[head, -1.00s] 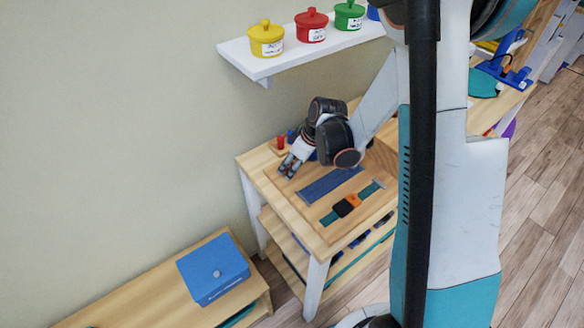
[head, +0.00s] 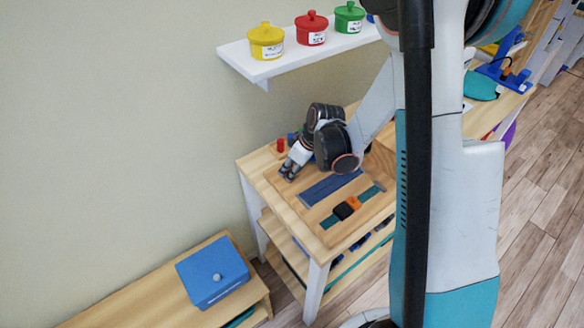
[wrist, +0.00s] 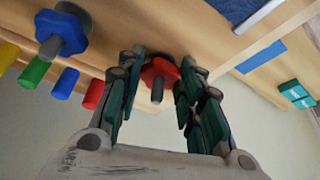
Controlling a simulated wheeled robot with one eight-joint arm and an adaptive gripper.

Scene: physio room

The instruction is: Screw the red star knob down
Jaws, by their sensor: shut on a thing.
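The red star knob (wrist: 160,72) sits on a grey threaded stud in the wrist view, at top centre, close to the wooden board. My gripper (wrist: 157,80) is closed around the knob, with one dark finger on each side of it. In the head view my gripper (head: 288,172) is low over the left end of the small wooden table. The knob is too small or hidden to make out there. How far down the stud the knob sits is hard to tell.
A blue star knob (wrist: 62,34) on its own stud is at upper left of the wrist view. Green, yellow, blue and red pegs stand nearby. On the table (head: 325,235) lie a blue strip (head: 330,187) and a teal strap. A white shelf (head: 290,65) with pots hangs above.

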